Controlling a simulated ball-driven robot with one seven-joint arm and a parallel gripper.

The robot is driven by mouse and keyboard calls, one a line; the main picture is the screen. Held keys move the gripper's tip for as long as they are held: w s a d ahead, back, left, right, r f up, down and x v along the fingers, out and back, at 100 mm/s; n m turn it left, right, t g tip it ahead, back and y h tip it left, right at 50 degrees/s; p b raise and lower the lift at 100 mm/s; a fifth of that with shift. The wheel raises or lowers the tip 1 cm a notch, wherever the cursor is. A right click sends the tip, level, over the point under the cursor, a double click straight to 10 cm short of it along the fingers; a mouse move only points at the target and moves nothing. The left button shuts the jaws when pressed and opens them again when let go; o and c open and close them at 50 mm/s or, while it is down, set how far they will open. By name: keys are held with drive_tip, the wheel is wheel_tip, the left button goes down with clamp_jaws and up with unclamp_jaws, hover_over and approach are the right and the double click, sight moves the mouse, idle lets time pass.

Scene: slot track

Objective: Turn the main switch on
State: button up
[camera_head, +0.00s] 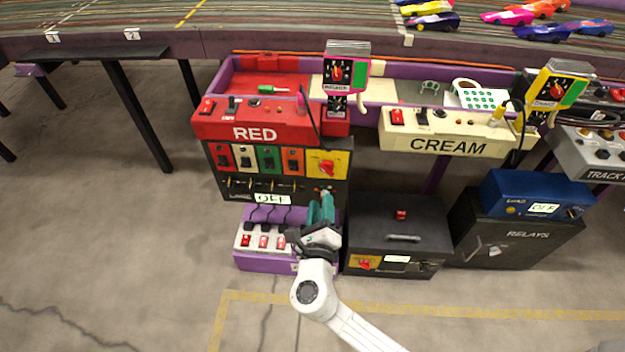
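A black control panel (228,186) stands under the red box, with a row of coloured switch plates and a white "OFF" label (272,199). At its right end a yellow plate (341,158) carries a red rotary switch (327,167). Another yellow plate with a red knob (365,263) is on the front of the black box to the lower right. I cannot read which one is labelled main. My gripper (321,200) points up at the panel, just below the first rotary switch. Its teal fingers look apart, with nothing seen between them.
A purple box (240,262) with red switches and cables sits left of my gripper. The black box (400,225) with a handle stands close on the right. Red (254,118) and cream (450,142) control boxes are above. Open concrete floor lies in front.

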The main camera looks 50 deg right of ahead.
sight(325, 171)
drive_tip(key=b+x, duration=0.2)
drive_tip(key=x, duration=0.7)
drive_tip(key=shift+w+d, duration=0.1)
drive_tip(key=shift+d, duration=0.15)
drive_tip(key=shift+c, duration=0.5)
clamp_jaws()
